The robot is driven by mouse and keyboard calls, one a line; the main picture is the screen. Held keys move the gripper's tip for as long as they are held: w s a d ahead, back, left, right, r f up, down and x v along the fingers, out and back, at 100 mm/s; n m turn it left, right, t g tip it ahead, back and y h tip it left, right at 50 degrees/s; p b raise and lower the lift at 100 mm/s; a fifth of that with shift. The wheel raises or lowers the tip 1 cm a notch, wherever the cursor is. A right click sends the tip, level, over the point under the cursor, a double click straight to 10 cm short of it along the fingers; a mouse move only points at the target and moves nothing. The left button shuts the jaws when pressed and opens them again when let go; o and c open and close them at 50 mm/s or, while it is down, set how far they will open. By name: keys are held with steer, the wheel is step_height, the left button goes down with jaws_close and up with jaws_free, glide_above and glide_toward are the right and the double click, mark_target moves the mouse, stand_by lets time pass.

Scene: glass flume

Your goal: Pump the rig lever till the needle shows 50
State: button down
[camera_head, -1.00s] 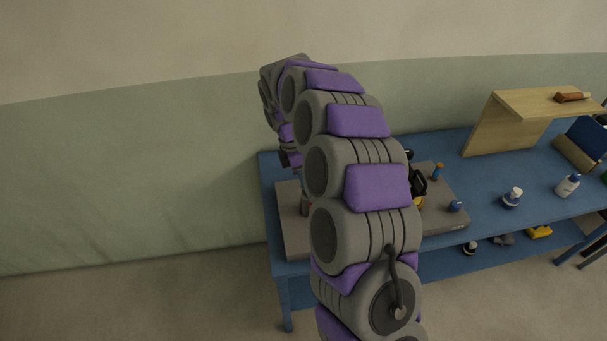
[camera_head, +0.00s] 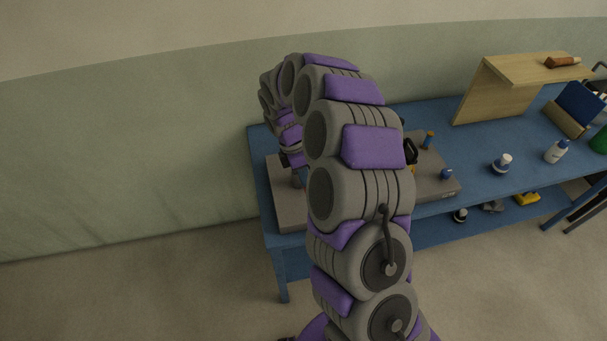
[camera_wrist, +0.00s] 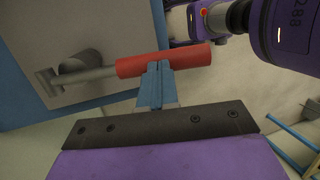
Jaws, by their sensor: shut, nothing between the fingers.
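The rig's grey base plate (camera_head: 288,208) lies on the blue table, largely hidden behind my arm in the head view. In the wrist view the rig's lever shows as a grey metal rod with a red grip (camera_wrist: 140,65), lying nearly level across the picture above the grey plate (camera_wrist: 60,35). My gripper (camera_wrist: 158,66) is shut and empty, its blue fingertips overlapping the red grip near its middle in that view. I cannot tell whether they touch it. The gauge needle cannot be read in any view.
A blue knob (camera_head: 446,174) and an orange-topped blue post (camera_head: 428,140) sit on the plate's right side.

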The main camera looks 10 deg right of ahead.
steer(key=shift+s, duration=0.1)
steer(key=shift+s+f+t+b, duration=0.25)
steer(key=shift+f+t, duration=0.05)
steer(key=shift+f, duration=0.2)
steer(key=shift+s+f+t+b, duration=0.2)
steer(key=shift+f+t+b, duration=0.1)
steer(key=shift+f, duration=0.15)
steer(key=shift+s+d+f+t+b, duration=0.1)
steer(key=shift+s+f+t+b, duration=0.25)
steer(key=shift+f, duration=0.25)
steer(key=shift+s+f+t+b, duration=0.1)
steer(key=shift+f+t+b, duration=0.15)
steer(key=shift+f+t, duration=0.25)
steer(key=shift+t, duration=0.85)
steer(key=f, duration=0.2)
steer(key=s+f+b, duration=0.1)
steer(key=f, duration=0.1)
steer(key=shift+f, duration=0.35)
